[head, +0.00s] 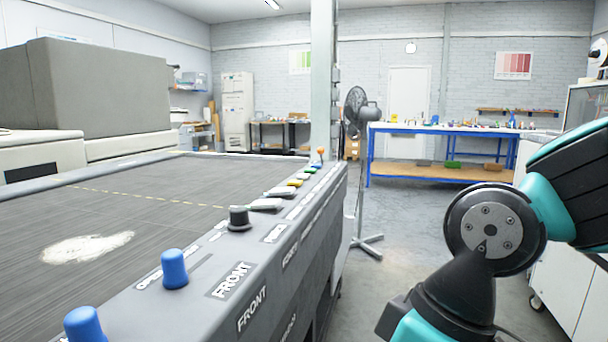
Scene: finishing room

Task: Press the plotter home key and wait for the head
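A large flat machine with a dark bed (175,190), which may be the plotter, fills the left side. Its grey front rail (205,262) carries labels, some reading FRONT. On the rail stand a near blue knob (85,325), a second blue knob (174,268) and a black knob (238,219). Farther along are pale, yellow and green pieces and an orange-topped knob (320,154). I cannot tell which is the home key, and I cannot make out a plotter head. My arm shows at the right, apart from the rail; my gripper is out of view.
A big grey box-shaped housing (100,95) stands behind the bed. A pale patch (86,247) marks the bed. A standing fan (362,112), a pillar (323,80) and a blue-framed workbench (440,130) are beyond.

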